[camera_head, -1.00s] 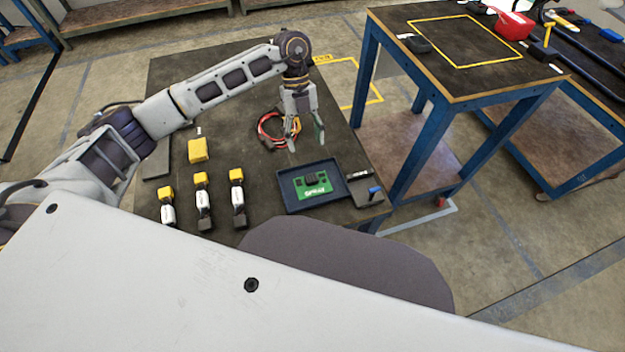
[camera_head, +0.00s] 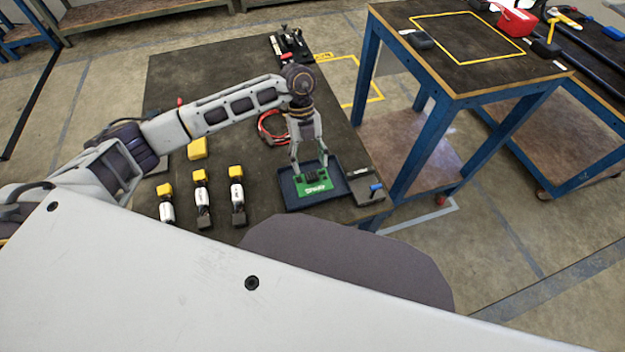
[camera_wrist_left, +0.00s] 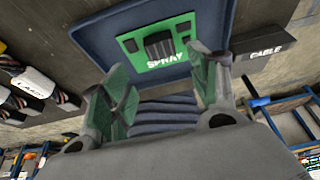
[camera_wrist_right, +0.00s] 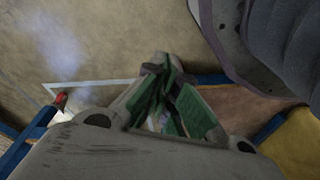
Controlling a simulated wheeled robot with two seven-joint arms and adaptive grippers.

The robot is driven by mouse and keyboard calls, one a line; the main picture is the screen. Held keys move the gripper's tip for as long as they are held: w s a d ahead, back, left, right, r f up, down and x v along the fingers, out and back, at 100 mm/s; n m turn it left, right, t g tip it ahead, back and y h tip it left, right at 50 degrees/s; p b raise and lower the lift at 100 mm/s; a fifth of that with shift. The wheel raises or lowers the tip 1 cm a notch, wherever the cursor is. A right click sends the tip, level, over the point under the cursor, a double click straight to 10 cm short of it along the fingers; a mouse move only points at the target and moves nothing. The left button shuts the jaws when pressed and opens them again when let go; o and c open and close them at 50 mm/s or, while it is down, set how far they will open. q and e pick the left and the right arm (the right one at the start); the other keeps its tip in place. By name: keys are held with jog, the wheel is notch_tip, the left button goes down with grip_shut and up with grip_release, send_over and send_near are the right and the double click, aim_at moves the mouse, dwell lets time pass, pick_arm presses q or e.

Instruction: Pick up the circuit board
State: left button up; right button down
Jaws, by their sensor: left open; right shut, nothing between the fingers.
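The green circuit board (camera_head: 314,186), marked SPRAY, lies in a dark blue tray (camera_head: 293,204) near the front right of the dark table. The board also shows in the left wrist view (camera_wrist_left: 160,62), with a dark block on it. My left gripper (camera_head: 309,174) is open, pointing down over the board, with its fingers apart on either side of it in the head view. In the left wrist view the fingertips (camera_wrist_left: 158,75) are at the board's near edge; I cannot tell whether they touch it. My right gripper (camera_wrist_right: 165,75) is shut and empty, seen only in the right wrist view.
A grey block marked CABLE (camera_wrist_left: 265,48) stands beside the tray, with a blue-handled tool (camera_head: 375,190) near it. Several yellow-and-white items (camera_head: 201,195) stand left of the tray. A red cable coil (camera_head: 270,127) lies behind. A taller blue-legged table (camera_head: 463,65) stands right.

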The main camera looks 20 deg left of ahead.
aim_at(312, 177)
pick_arm(q)
jog(key=shift+f, duration=0.15)
pick_arm(e)
jog(key=shift+r, duration=0.15)
pick_arm(q)
jog(key=shift+s+d+f, duration=0.15)
jog(key=shift+f, duration=0.3)
jog(key=shift+d+f, duration=0.1)
jog(key=shift+f, duration=0.3)
jog(key=b+x, duration=0.1)
jog(key=x, duration=0.2)
jog(key=shift+f, duration=0.3)
pick_arm(e)
jog(key=shift+w+a+r, duration=0.1)
jog(key=shift+a+r, duration=0.15)
jog(key=shift+r, duration=0.4)
jog(key=shift+w+a+r, duration=0.1)
jog(key=shift+a+r, duration=0.1)
jog(key=shift+r, duration=0.4)
pick_arm(q)
jog(key=shift+c, duration=0.4)
jog(key=c, duration=1.1)
pick_arm(e)
jog(key=shift+w, duration=0.15)
